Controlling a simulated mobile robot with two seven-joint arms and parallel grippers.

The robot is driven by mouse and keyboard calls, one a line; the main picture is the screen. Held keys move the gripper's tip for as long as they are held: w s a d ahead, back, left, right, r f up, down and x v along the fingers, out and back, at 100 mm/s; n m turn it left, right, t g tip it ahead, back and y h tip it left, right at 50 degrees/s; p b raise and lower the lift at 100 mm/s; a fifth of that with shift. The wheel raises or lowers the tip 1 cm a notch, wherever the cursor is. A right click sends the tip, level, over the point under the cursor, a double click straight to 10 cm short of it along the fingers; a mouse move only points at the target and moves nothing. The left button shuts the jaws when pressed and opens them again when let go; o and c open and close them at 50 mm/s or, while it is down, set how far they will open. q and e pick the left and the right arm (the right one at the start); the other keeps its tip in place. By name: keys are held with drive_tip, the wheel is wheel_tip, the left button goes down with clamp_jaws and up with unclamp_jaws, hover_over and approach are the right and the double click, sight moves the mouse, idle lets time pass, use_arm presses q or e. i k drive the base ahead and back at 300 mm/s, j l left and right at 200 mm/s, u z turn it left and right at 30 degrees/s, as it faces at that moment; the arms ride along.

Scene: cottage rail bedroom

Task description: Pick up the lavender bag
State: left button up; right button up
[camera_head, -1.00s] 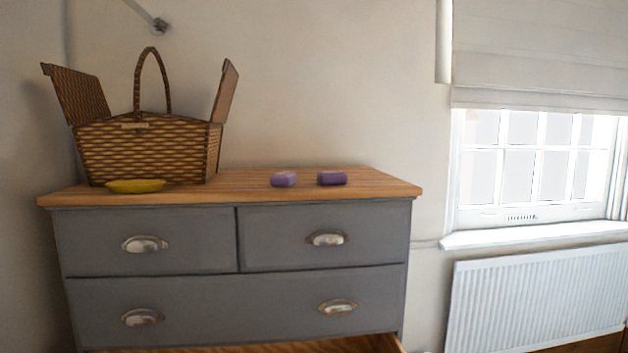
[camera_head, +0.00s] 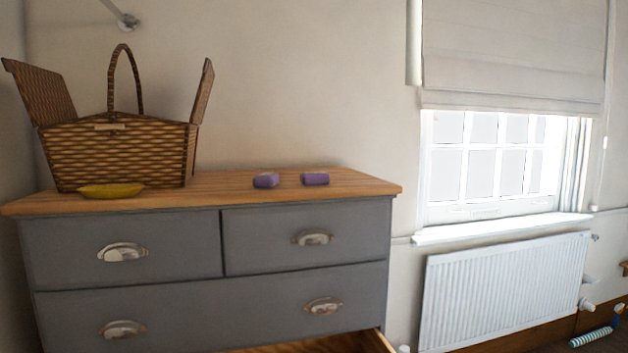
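Two small purple objects lie on the wooden top of a grey chest of drawers. The left purple object (camera_head: 266,180) has a paler patch on top. The right purple object (camera_head: 315,179) is a plainer purple block a short gap away. I cannot tell for certain which of them is the lavender bag. Neither of my grippers is in the view.
A lower drawer (camera_head: 376,342) stands partly open. A radiator (camera_head: 505,290) is below the window at right. A striped thing (camera_head: 590,337) lies on the floor.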

sight(318, 178)
drive_tip(key=i+l, duration=0.2)
drive_tip(key=l, duration=0.15)
drive_tip(key=i+l+u, duration=0.1)
drive_tip(key=l, duration=0.2)
drive_tip(key=i+l, duration=0.25)
drive_tip(key=i+l+u, duration=0.15)
drive_tip(key=l, duration=0.35)
drive_tip(key=i+l+u, duration=0.15)
drive_tip(key=l, duration=0.4)
drive_tip(key=l+u, duration=0.1)
drive_tip(key=l, duration=0.45)
drive_tip(key=i+l+u, duration=0.15)
drive_tip(key=l, duration=0.35)
drive_tip(key=i+l+u, duration=0.1)
drive_tip(key=l, duration=0.4)
drive_tip(key=i+l+u, duration=0.15)
drive_tip(key=l, duration=0.35)
